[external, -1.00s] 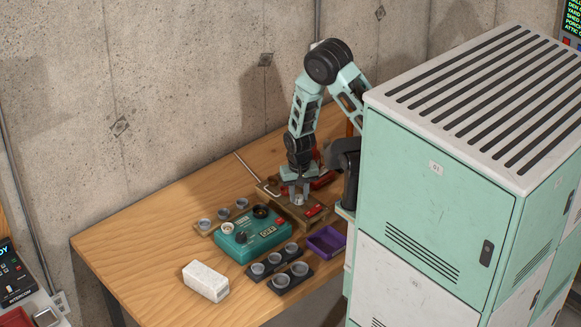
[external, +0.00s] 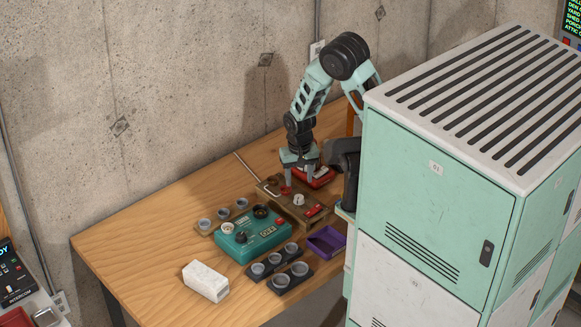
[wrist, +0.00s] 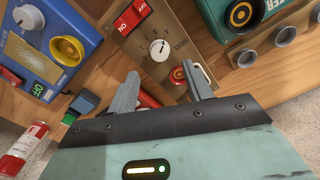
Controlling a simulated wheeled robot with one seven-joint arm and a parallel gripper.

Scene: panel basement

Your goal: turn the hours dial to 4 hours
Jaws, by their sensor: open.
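The hours dial appears to be the pale round knob (external: 299,200) on a brown panel box (external: 279,205). In the wrist view the knob (wrist: 160,49) stands clear, ringed by small marks; its reading is too small to tell. A red switch (wrist: 131,17) and a red button (wrist: 178,76) share its panel (wrist: 190,48). My gripper (external: 302,183) is behind and above the dial in the external view, apart from it. In the wrist view its two fingers (wrist: 162,85) are spread, with nothing held between them.
A teal box (external: 240,246) with knobs stands left of the panel, near cup racks (external: 262,282), a purple tray (external: 345,240) and a white block (external: 206,281). A blue box (wrist: 45,28) shows in the wrist view. Tall lockers (external: 435,200) stand at right; the table's left end is clear.

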